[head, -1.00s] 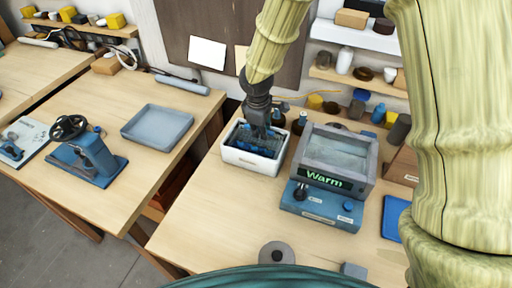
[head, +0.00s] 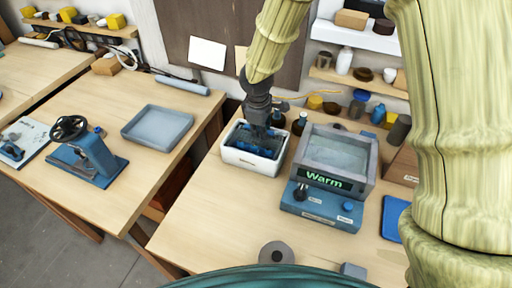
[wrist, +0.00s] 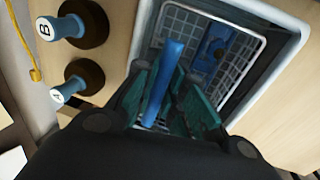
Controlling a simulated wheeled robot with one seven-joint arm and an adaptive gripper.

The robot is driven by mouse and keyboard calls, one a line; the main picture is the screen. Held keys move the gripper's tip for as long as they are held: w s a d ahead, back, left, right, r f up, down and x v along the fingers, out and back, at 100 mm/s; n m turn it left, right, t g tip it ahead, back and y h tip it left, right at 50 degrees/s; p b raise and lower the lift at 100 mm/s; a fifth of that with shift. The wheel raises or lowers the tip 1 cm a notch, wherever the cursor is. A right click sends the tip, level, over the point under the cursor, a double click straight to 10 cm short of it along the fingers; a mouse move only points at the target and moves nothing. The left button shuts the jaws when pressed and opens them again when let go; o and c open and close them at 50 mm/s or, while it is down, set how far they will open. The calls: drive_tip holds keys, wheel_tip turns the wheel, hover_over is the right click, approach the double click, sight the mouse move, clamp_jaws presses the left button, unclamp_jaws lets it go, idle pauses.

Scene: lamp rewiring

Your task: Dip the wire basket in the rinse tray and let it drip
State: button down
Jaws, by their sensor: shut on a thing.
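The white rinse tray (head: 247,163) stands on the right bench, with a small label on its front. The wire basket (wrist: 178,28) is down inside the tray's walls; in the head view it is mostly hidden by the tray and my gripper. The basket has a pale rim and grid, and a blue part (wrist: 210,48) lies in it. My gripper (head: 262,130) points down over the tray, its fingers (wrist: 170,75) shut on the basket's upright blue handle (wrist: 163,82). I cannot tell the water level or whether the basket touches the bottom.
A grey basin with a "Warm" display (head: 325,180) stands close right of the tray. Bottles marked A (wrist: 58,97) and B (wrist: 47,29) stand just behind the tray. The bench in front of the tray is clear. A blue-grey tray (head: 157,138) lies on the left bench.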

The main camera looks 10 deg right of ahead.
drive_tip(key=shift+r+p, duration=3.25)
drive_tip(key=shift+r, duration=0.85)
drive_tip(key=shift+r+p, duration=1.75)
drive_tip(key=shift+r, duration=0.25)
drive_tip(key=shift+r, duration=0.1)
